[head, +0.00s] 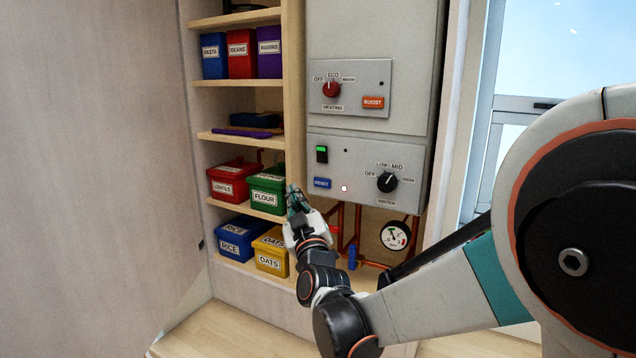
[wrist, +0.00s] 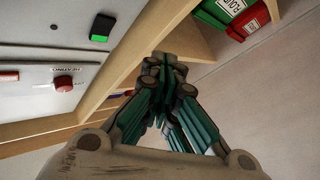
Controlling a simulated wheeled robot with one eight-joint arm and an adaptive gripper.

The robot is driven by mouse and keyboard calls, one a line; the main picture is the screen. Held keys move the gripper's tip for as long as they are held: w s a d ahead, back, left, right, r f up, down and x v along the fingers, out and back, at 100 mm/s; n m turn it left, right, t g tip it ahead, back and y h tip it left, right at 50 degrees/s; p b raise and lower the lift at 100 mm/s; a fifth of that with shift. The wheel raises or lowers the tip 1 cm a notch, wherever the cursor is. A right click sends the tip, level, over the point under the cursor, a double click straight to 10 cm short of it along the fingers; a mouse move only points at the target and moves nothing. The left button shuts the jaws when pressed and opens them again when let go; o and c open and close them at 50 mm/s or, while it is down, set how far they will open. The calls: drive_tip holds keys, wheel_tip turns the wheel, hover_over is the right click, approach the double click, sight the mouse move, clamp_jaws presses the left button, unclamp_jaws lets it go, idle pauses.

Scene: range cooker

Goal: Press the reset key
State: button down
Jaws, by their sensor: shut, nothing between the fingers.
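The blue reset key (head: 322,183) sits at the lower left of the water panel (head: 352,150) in the head view. In the wrist view my gripper (wrist: 163,65) points toward the shelf's wooden upright (wrist: 130,72). The reset key cannot be made out in the wrist view.
A green-lit switch (head: 321,154) is above the key; the wrist view shows it too (wrist: 101,28). A black water dial (head: 387,182) is to the right. The heating panel (head: 350,88) is above. Shelves hold labelled boxes, including the green flour box (head: 267,190). Copper pipes and a gauge (head: 395,236) are below.

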sight(316, 185)
drive_tip(key=shift+w+d, duration=0.8)
drive_tip(key=shift+w, duration=0.45)
drive_tip(key=shift+w+d, duration=0.85)
drive_tip(key=shift+w, duration=0.4)
drive_tip(key=shift+w+d, duration=0.8)
drive_tip(key=shift+w, duration=0.45)
drive_tip(key=shift+w, duration=0.1)
drive_tip(key=shift+w+d, duration=0.2)
drive_tip(key=shift+w, duration=0.05)
drive_tip(key=shift+w+d, duration=0.25)
drive_tip(key=shift+w, duration=0.05)
drive_tip(key=shift+s+a, duration=0.1)
drive_tip(key=shift+s, duration=0.05)
drive_tip(key=shift+s+a, duration=0.35)
drive_tip(key=shift+s, duration=0.2)
